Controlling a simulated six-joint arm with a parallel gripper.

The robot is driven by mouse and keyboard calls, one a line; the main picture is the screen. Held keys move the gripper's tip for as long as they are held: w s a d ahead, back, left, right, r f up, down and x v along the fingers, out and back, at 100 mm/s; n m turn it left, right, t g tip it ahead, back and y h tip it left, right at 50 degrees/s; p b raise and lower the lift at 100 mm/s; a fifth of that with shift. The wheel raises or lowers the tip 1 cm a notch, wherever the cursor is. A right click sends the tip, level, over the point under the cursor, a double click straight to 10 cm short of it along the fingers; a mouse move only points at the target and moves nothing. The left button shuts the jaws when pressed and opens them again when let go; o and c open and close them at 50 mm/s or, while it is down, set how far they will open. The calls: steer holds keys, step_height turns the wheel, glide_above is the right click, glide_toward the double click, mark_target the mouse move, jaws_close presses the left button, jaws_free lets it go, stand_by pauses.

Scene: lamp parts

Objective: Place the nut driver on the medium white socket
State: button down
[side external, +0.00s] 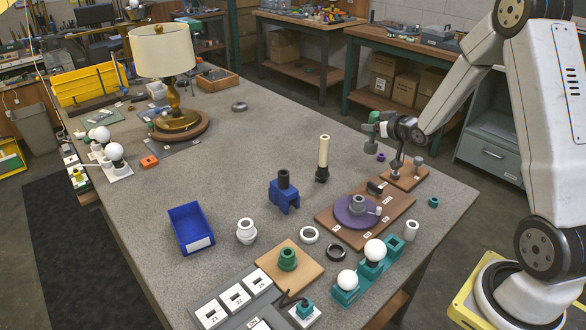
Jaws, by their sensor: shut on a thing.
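My gripper (396,142) is at the right, low over a small wooden board (407,178) near the table's far right edge. It is shut on a dark, roughly upright tool (397,160), which seems to be the nut driver; its lower end is at the board, and I cannot tell whether it touches. A stepped white socket-like piece (246,231) stands near the middle front, well left of my gripper. A white ring (309,235) and a white cylinder (411,230) are also white parts; which one is the medium socket I cannot tell.
A purple disc (350,222) sits on a larger wooden board (330,223). A teal holder (347,295) with white bulbs, a blue bin (190,226), a blue stand (283,197) and a tall cream tube (323,150) stand around. A lamp (162,52) is far left.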

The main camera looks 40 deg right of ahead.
steer(key=w+a+r+n+y, duration=0.1)
steer(key=a+r+n+y, duration=0.15)
steer(key=a, duration=0.65)
steer(key=a+r+n+y, duration=0.2)
steer(key=a+n+y, duration=0.1)
steer(key=a, duration=0.6)
steer(key=s+a+r+n+g+y, duration=0.1)
steer(key=s+a+n+y, duration=0.1)
steer(key=a, duration=0.7)
steer(key=s+a+r+n+g+y, duration=0.1)
steer(key=s+a+n+g+y, duration=0.1)
steer(key=s+a, duration=0.4)
steer(key=a+n+y, duration=0.1)
steer(key=a+y, duration=0.1)
steer(key=a, duration=0.2)
steer(key=shift+r, duration=0.25)
steer(key=shift+w+y, duration=0.15)
steer(key=shift+y, duration=0.1)
steer(key=w+a+f, duration=0.3)
steer(key=w+f, duration=0.6)
steer(key=w, duration=0.4)
steer(key=shift+f, duration=0.15)
